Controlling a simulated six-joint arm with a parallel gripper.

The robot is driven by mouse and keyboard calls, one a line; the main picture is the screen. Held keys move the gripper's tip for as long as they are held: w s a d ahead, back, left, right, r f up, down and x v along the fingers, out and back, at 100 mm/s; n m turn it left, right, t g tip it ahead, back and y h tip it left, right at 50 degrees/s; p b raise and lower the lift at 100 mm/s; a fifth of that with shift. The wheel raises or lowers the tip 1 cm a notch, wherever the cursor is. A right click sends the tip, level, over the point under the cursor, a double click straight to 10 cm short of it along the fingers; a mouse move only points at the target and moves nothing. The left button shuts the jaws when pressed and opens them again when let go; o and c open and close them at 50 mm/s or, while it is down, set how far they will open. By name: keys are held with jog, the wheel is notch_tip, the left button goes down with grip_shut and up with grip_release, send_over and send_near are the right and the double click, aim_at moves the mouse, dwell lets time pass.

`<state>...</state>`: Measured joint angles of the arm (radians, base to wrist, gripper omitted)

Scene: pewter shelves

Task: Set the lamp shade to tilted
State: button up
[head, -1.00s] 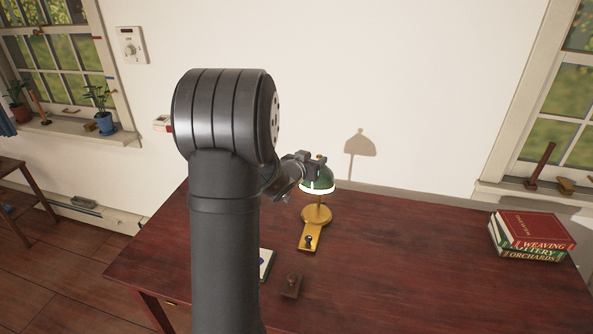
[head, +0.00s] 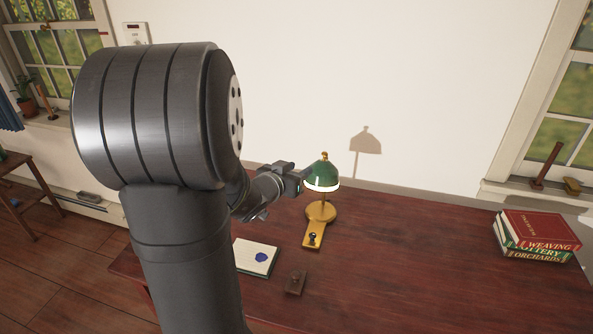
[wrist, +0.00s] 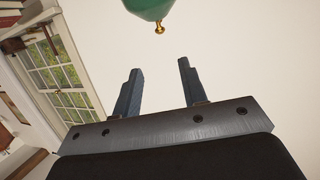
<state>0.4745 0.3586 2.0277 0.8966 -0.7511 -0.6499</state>
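The lamp stands on the desk with a green shade (head: 322,176), a bright white lower rim, a brass finial on top, and a brass base (head: 320,212). The shade looks about level, with no clear tilt. A brass strip with a small dark knob (head: 312,237) extends from the base. My gripper (head: 302,177) is just left of the shade; whether it touches cannot be told. In the wrist view, its two fingers (wrist: 159,66) are apart with nothing between them. The shade (wrist: 148,6) and finial show beyond them at the top edge.
A notebook with a blue mark (head: 257,257) and a small brown block (head: 296,283) lie on the desk (head: 420,260). Stacked books (head: 535,235) stand at the right. The wall is close behind the lamp.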

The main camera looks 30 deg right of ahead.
jog(key=shift+d, duration=0.25)
jog(key=c, duration=0.5)
jog(key=d+m+y, duration=0.1)
jog(key=d+m, duration=0.1)
jog(key=d, duration=0.1)
jog(key=w+d+f+m+g+y, duration=0.1)
jog(key=d+m, duration=0.2)
jog(key=d, duration=0.1)
jog(key=d+f+m, duration=0.1)
jog(key=d+m, duration=0.2)
jog(key=d, duration=0.1)
jog(key=shift+w+d+y, duration=0.25)
jog(key=shift+w+y, duration=0.15)
grip_shut()
jog(key=w+d+f+t+y, duration=0.3)
jog(key=d+f+t+y, duration=0.4)
jog(key=d+f+y, duration=0.4)
jog(key=s+d+f+n+t+y, duration=0.1)
jog(key=s+d+n+t+y, duration=0.15)
jog(key=s, duration=0.25)
jog(key=w+a, duration=0.6)
jog(key=w, duration=0.1)
jog(key=shift+f+t, duration=0.2)
jog(key=shift+t, duration=0.15)
